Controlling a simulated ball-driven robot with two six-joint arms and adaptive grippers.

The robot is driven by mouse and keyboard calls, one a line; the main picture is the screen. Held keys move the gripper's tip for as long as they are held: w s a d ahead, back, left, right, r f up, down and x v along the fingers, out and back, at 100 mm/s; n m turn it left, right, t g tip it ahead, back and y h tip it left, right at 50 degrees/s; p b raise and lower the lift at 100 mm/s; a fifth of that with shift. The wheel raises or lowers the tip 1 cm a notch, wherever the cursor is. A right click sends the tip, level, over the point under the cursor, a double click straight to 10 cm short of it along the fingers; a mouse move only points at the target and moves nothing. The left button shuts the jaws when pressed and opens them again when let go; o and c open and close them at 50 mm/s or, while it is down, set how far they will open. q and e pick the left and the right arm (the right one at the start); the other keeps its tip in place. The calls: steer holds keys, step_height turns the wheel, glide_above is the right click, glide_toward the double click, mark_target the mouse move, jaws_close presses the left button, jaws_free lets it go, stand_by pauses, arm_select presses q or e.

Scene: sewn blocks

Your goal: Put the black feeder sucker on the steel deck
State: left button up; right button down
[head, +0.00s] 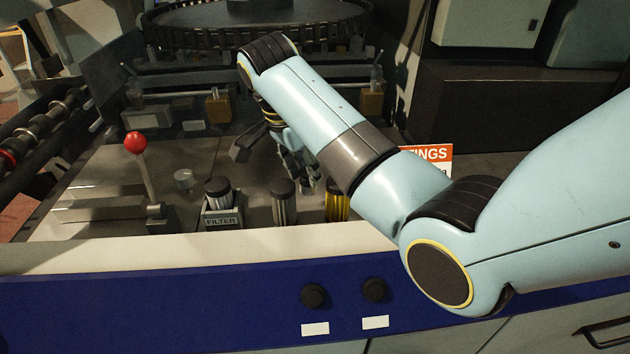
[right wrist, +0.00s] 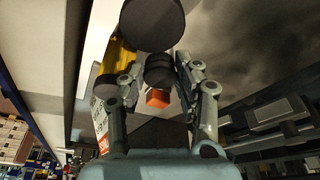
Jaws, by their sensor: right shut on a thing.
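My right gripper (head: 296,160) points down over the grey machine deck (head: 105,180), partly hidden by its own arm. In the right wrist view my right gripper (right wrist: 160,85) is shut on a small black ribbed piece, which looks like the black feeder sucker (right wrist: 160,68). An orange part (right wrist: 158,98) shows just below it in that view. In the head view I cannot make out the held piece. I cannot tell whether it touches the deck. My left gripper is not in view.
Black-capped cylinders stand near the front edge: one in a FILTER holder (head: 221,218), a grey one (head: 284,205) and a yellow one (head: 338,207) close to my right gripper. A red-knobbed lever (head: 136,143) stands left. A round feeder (head: 255,22) is behind.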

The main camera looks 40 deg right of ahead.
mark_target(303, 184)
step_height(303, 184, down, 4)
steer(key=shift+f, duration=0.3)
steer(key=c, duration=1.2)
jaws_free()
steer(key=shift+f, duration=0.1)
